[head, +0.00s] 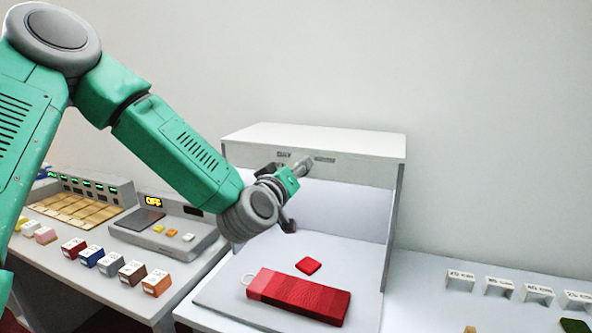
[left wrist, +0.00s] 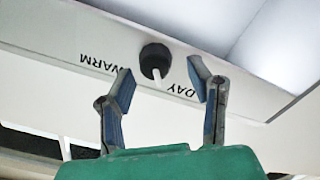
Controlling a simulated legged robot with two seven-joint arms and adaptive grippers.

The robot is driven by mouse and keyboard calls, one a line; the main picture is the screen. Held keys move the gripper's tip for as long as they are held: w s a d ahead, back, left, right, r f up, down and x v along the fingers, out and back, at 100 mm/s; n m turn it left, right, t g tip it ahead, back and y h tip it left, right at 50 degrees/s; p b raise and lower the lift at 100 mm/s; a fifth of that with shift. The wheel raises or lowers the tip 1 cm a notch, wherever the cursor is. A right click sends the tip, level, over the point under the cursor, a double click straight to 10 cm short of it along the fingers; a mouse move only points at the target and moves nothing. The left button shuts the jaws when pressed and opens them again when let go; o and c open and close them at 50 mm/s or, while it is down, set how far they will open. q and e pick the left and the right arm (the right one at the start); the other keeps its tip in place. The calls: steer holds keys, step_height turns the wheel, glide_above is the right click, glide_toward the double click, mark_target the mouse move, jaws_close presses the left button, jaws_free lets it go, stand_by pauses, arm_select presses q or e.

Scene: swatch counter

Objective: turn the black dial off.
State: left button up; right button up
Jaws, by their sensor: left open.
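The black dial (left wrist: 155,60) sits on the white front strip of the light booth (head: 330,140). Its white pointer points down in the left wrist view, between the printed words WARM and DAY. My left gripper (left wrist: 159,68) is open, with one blue-grey finger on each side of the dial in that view. I cannot tell whether the fingers touch it. In the head view my left gripper (head: 303,166) is at the booth's upper front edge and hides the dial. My right gripper is not in view.
Inside the booth lie a red swatch strip (head: 298,296) and a small red piece (head: 308,265). White label cards (head: 499,287) stand at right.

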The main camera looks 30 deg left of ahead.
arm_select(q)
steer(key=shift+w, duration=0.25)
jaws_close()
steer(key=shift+f+n, duration=0.15)
steer(key=shift+n, duration=0.15)
steer(key=n+b, duration=0.2)
steer(key=n, duration=0.1)
steer(key=n+b, duration=0.3)
steer(key=f+n+b, duration=0.1)
steer(key=n+b, duration=0.1)
steer(key=n, duration=0.2)
steer(key=shift+s+a, duration=0.1)
steer(key=shift+a, duration=0.1)
steer(key=shift+f+n+b, duration=0.1)
steer(key=shift+n+b, duration=0.2)
